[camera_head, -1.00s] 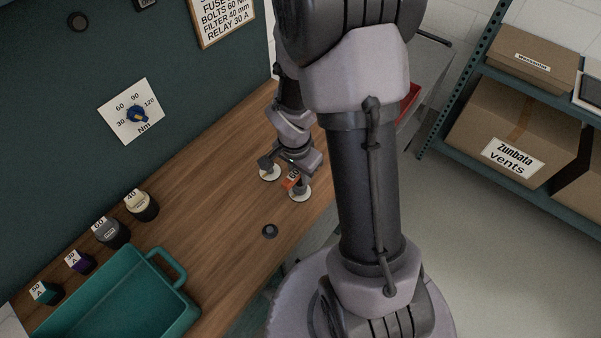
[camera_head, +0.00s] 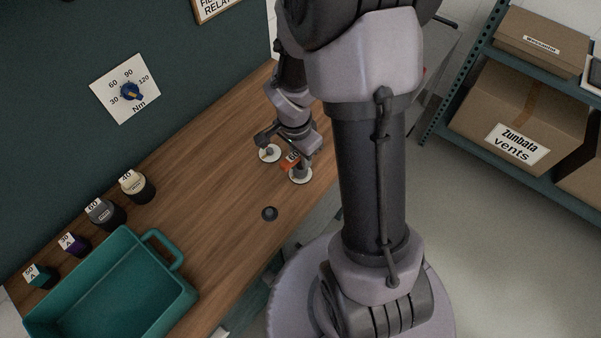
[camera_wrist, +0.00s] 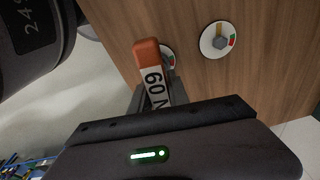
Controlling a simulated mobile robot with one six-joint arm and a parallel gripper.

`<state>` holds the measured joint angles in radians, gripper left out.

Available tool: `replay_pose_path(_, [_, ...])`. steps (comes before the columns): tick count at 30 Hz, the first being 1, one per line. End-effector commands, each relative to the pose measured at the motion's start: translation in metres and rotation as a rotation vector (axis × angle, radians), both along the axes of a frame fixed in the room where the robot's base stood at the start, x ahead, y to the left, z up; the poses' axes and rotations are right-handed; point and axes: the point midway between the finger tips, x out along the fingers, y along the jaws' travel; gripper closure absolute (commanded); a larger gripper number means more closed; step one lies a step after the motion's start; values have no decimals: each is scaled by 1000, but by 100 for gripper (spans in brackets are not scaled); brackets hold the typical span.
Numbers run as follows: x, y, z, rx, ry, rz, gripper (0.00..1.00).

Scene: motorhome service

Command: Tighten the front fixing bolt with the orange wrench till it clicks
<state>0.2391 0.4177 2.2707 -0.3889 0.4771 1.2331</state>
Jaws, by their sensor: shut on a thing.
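My gripper (camera_head: 302,158) is shut on the orange wrench (camera_head: 290,161), low over the wooden bench. In the wrist view the wrench (camera_wrist: 149,67) shows an orange end and a white label with "60 N". Two white discs with grey bolts sit on the bench. The front disc (camera_head: 300,178), nearer the bench edge, is under the gripper and wrench. The other disc (camera_head: 269,154) is just behind to the left. Whether the wrench touches the bolt is hidden.
A Nm dial (camera_head: 131,91) with a blue knob is on the wall. A teal tray (camera_head: 180,300) and several labelled containers stand at the bench's left. A dark round piece (camera_head: 269,213) lies near the bench edge. Shelves with boxes (camera_head: 525,110) stand right.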

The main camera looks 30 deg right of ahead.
Motion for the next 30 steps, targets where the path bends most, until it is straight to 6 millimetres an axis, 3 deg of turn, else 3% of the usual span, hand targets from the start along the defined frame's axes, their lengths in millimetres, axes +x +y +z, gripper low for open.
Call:
replay_pose_path(21, [-1, 0, -2, 1, -1, -287, 100])
replay_pose_path(30, [-1, 0, 0, 0, 0, -310, 100])
